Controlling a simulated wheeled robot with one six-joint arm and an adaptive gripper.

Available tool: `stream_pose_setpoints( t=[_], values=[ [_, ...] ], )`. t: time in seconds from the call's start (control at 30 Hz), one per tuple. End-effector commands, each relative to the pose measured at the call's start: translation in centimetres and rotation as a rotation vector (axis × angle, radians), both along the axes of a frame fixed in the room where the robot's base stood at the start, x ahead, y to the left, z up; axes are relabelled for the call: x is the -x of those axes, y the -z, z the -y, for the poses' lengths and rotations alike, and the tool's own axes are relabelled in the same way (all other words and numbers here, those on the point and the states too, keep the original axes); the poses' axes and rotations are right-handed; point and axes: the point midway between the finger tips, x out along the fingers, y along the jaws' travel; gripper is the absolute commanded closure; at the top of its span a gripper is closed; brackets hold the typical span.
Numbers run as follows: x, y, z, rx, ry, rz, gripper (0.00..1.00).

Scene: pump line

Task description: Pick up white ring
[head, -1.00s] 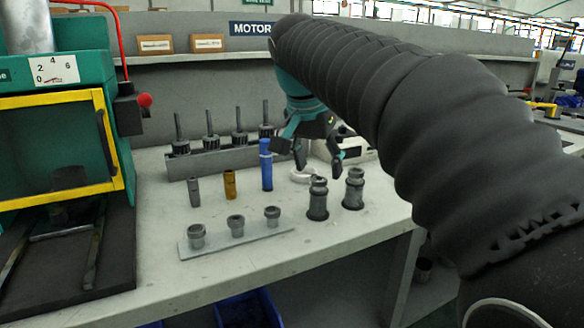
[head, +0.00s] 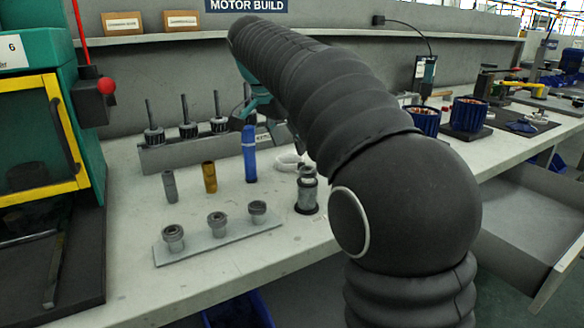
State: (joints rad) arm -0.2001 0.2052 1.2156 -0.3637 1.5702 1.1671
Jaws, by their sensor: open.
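The white ring (head: 288,162) lies on the pale bench top, to the right of an upright blue cylinder (head: 249,158) and behind a dark grey stepped part (head: 307,192). Its right side is partly cut off from view by my arm and that part. My gripper (head: 271,132) is open, just above and behind the ring in the picture. It is largely hidden by my own arm; parts of its teal and dark links show. It appears empty and apart from the ring.
A grey cylinder (head: 170,186) and a brass one (head: 209,177) stand left of the blue one. A strip (head: 215,246) with three flanged parts lies in front. A rack (head: 172,156) of shafted rotors stands behind. A green-yellow machine (head: 40,140) is at left.

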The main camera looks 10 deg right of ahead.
Motion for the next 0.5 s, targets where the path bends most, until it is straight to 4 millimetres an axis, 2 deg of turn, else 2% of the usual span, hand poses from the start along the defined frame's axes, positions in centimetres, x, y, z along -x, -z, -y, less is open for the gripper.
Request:
stream_pose_setpoints(
  t=[0.17, 0.5],
  values=[
    [-0.1, 0.9, 0.4, 0.0, 0.001, 0.0, 0.36],
    [-0.6, 4.8, 2.1, 0.0, 0.001, -0.002, 0.36]
  ],
)
